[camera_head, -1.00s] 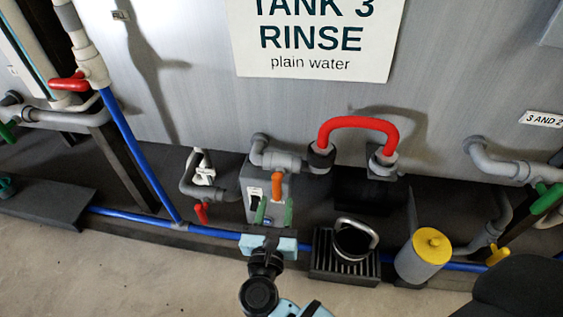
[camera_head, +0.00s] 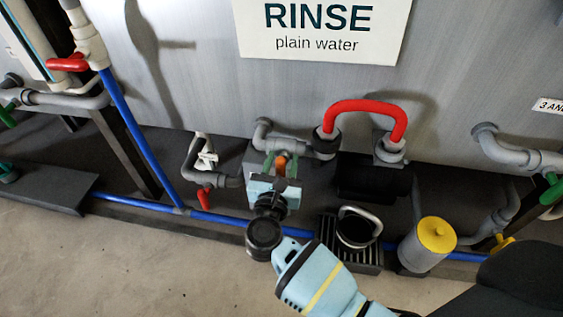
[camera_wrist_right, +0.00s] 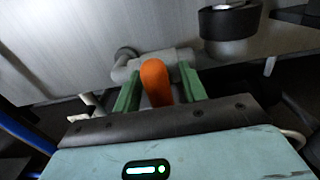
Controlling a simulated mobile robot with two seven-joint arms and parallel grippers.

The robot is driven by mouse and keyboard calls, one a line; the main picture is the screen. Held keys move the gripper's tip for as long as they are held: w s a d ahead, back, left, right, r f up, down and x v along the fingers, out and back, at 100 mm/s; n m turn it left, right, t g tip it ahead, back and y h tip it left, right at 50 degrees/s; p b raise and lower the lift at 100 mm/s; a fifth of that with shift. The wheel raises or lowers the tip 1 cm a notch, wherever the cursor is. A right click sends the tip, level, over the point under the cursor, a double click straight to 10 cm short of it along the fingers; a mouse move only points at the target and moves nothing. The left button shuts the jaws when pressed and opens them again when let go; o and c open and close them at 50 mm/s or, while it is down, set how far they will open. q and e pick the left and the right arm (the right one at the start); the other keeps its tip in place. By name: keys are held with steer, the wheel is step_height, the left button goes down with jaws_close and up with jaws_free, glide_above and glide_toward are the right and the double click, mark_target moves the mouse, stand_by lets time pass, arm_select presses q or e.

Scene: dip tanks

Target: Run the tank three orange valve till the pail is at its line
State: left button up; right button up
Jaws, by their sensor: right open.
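The orange valve handle (camera_head: 281,160) stands on the grey pipework below the tank three sign (camera_head: 320,25). My right gripper (camera_head: 280,165) is open at the handle, with a green finger on each side of it. In the right wrist view the orange handle (camera_wrist_right: 156,82) stands between the two green fingers (camera_wrist_right: 158,90), with gaps showing on both sides. The dark pail (camera_head: 355,230) with a pale raised handle sits on a black slatted stand (camera_head: 368,262). Its line and its water level cannot be made out. My left gripper is out of view.
A red hose loop (camera_head: 365,106) arches over pipe ends right of the valve. A grey cylinder with a yellow cap (camera_head: 437,235) stands right of the pail. A small red-handled valve (camera_head: 204,197) is left. A blue pipe (camera_head: 225,220) runs along the floor.

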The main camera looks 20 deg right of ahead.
steer(key=shift+w, duration=0.1)
jaws_close()
